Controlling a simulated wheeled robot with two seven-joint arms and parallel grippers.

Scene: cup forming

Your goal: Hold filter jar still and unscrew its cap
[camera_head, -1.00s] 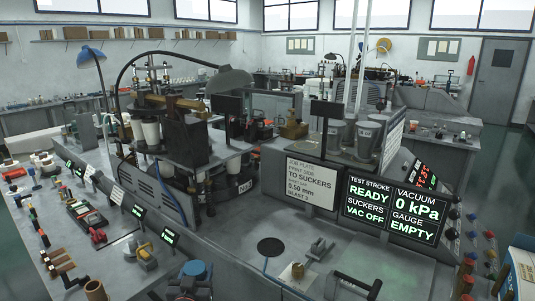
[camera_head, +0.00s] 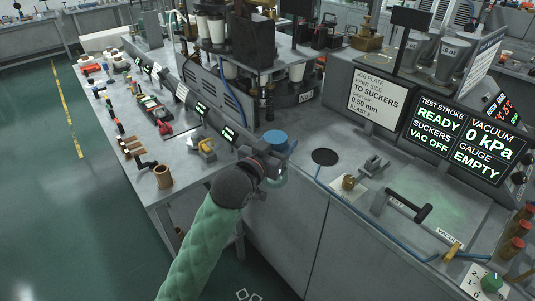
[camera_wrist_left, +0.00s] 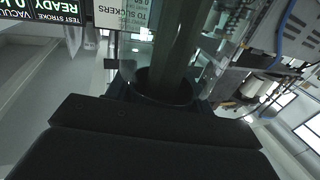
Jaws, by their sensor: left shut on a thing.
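The filter jar's blue cap (camera_head: 275,138) shows in the head view, at the front edge of the bench. Below it, the jar is mostly hidden by my left gripper (camera_head: 272,166), with a clear curved wall just visible. My left arm, in a green sleeve, reaches up from the bottom to it. The gripper is shut on the jar at its side, under the cap. In the left wrist view, a clear round wall with a dark upright cylinder (camera_wrist_left: 182,45) inside stands at the dark jaws. The cap is out of that view. My right gripper is not in view.
A dark round disc (camera_head: 325,157) and a small brass fitting (camera_head: 348,183) lie right of the jar. A black handle (camera_head: 408,205) stands farther right. A blue hose crosses the bench front.

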